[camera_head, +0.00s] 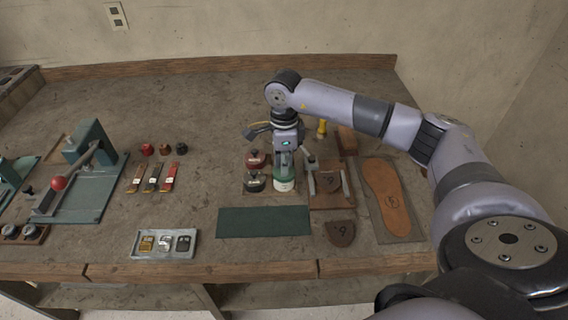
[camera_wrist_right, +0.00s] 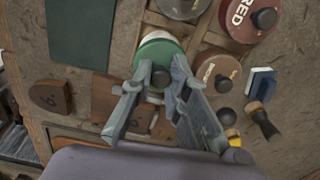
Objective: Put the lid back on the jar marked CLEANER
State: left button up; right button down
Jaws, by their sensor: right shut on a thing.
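My right gripper (camera_head: 285,162) points down over a pale jar (camera_head: 284,186) at the right end of the jar group. In the right wrist view the fingers (camera_wrist_right: 161,80) are shut on the dark knob of a green lid (camera_wrist_right: 158,54). A white rim shows past the lid's far edge. The lid is over the jar, but I cannot tell whether it rests on it or hangs just above. No CLEANER marking is readable; the gripper covers part of the jar. My left gripper is not in view.
Close by stand a red-lidded jar (camera_head: 257,159), marked RED in the wrist view, and a dark-lidded jar (camera_head: 255,182). A green mat (camera_head: 264,222) lies in front. A wooden stand (camera_head: 331,199) and a shoe sole (camera_head: 386,196) are to the right.

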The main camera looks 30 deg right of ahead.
jog(key=shift+f+b, duration=0.2)
jog(key=shift+b, duration=0.2)
dwell(1.0)
dwell(0.4)
jog(key=c, duration=1.5)
grip_release()
jog(key=shift+o, duration=0.5)
jog(key=o, duration=0.4)
jog(key=shift+r, duration=0.1)
jog(key=shift+r+p, duration=2.1)
jog(key=shift+r, duration=1.35)
